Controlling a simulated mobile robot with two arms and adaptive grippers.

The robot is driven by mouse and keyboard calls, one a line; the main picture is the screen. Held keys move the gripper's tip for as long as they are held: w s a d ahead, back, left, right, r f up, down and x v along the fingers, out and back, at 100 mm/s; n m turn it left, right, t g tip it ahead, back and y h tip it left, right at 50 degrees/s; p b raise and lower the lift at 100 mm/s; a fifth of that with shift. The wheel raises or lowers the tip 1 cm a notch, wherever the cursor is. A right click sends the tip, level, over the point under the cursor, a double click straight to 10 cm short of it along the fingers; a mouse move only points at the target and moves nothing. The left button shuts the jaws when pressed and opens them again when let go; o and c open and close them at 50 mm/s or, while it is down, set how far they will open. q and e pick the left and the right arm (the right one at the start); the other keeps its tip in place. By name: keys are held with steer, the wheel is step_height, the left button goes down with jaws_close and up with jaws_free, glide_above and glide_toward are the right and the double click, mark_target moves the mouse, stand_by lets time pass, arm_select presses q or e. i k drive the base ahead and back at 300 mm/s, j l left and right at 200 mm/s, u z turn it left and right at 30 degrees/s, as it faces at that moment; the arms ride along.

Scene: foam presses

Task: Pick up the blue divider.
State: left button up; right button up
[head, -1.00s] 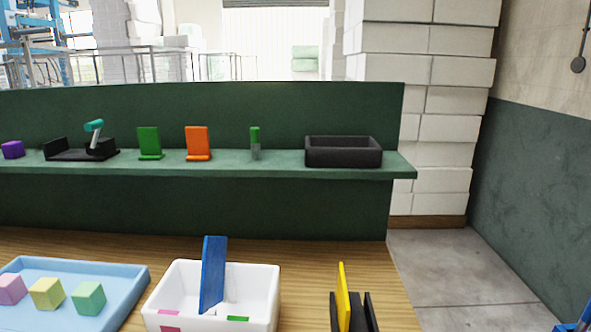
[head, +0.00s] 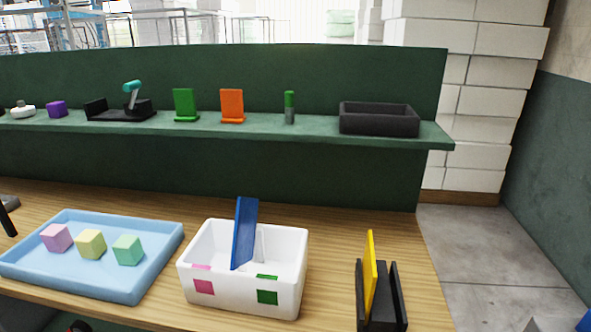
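The blue divider (head: 245,233) is a flat upright panel, leaning slightly. It stands inside the white box (head: 240,300) on the wooden table, and its top rises above the box's rim. Neither gripper can be made out in the head view, and nothing touches the divider.
A light blue tray (head: 140,288) with pink, yellow and green cubes lies left of the box. A yellow panel (head: 369,270) stands in a black holder (head: 398,295) to the right. Behind, a green shelf (head: 300,131) bears small objects and a black bin (head: 379,120).

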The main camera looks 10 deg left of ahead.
mark_target(246, 212)
steer(key=i+j, duration=0.1)
steer(key=j, duration=0.4)
steer(key=i+j, duration=0.15)
steer(key=j, duration=0.3)
steer(key=i+j+z, duration=0.1)
steer(key=j, duration=0.4)
steer(key=i+j, duration=0.1)
steer(key=j, duration=0.35)
